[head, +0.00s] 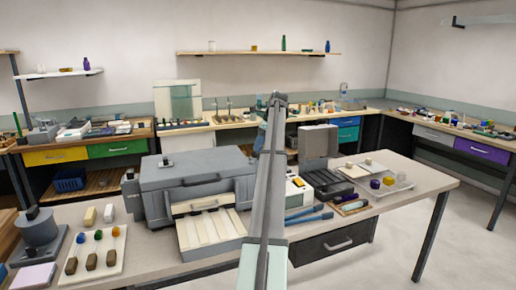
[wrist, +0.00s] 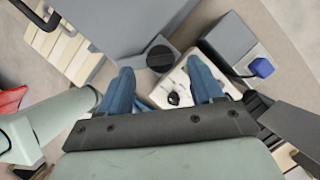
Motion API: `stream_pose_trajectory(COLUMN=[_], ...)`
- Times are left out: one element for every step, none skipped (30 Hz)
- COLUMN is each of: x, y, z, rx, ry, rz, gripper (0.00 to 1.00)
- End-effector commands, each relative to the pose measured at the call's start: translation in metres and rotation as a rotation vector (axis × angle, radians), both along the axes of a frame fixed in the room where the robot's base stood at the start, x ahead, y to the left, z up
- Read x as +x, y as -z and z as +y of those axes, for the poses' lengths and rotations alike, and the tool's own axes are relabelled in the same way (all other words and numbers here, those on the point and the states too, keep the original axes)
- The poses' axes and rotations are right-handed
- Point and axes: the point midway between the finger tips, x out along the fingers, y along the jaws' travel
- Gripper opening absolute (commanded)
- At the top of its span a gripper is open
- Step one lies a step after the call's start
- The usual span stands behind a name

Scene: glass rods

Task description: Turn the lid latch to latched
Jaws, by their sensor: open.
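My gripper (wrist: 160,72) is open, its two blue fingers apart and nothing held between them. A round dark knob (wrist: 159,58) at the side of a large grey lidded machine (wrist: 115,22) shows between and just beyond the fingertips; it may be the lid latch, but its setting cannot be told. Contact with it is not visible. A white device with a small black knob (wrist: 173,98) lies beneath the fingers. In the head view the grey machine (head: 190,180) stands on the near bench, its lid down. My arm crosses that view and hides the machine's right end; the fingers cannot be made out.
A grey box with a blue knob (wrist: 261,67) stands right of the fingers. In the head view, the white device (head: 298,192) and an open dark case (head: 327,183) stand right of my arm.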

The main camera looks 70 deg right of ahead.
Motion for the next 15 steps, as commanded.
stream_pose_trajectory(x=[0.002, 0.003, 0.005, 0.006, 0.006, 0.007, 0.008, 0.008, 0.009, 0.009, 0.009, 0.009, 0.009, 0.009, 0.009], y=[0.006, 0.009, 0.012, 0.014, 0.016, 0.018, 0.020, 0.021, 0.022, 0.022, 0.023, 0.023, 0.023, 0.023, 0.023], z=[0.001, 0.001, 0.001, 0.001, 0.001, 0.001, 0.001, 0.001, 0.001, 0.001, 0.001, 0.001, 0.001, 0.001, 0.001], rx=[0.001, 0.001, 0.001, 0.001, 0.000, 0.000, 0.000, 0.000, 0.000, -0.001, -0.001, -0.001, -0.001, -0.001, -0.001], ry=[0.000, 0.000, 0.000, 0.000, 0.000, 0.000, 0.000, 0.000, 0.000, 0.000, 0.000, 0.000, 0.000, 0.000, 0.000], rz=[0.000, 0.000, 0.000, 0.000, 0.000, 0.000, 0.000, 0.000, 0.000, 0.000, 0.000, 0.000, 0.000, 0.000, 0.000], gripper=[0.66, 0.66, 0.66, 0.66, 0.66, 0.66, 0.66, 0.66, 0.66, 0.66, 0.66, 0.66, 0.66, 0.66, 0.66])
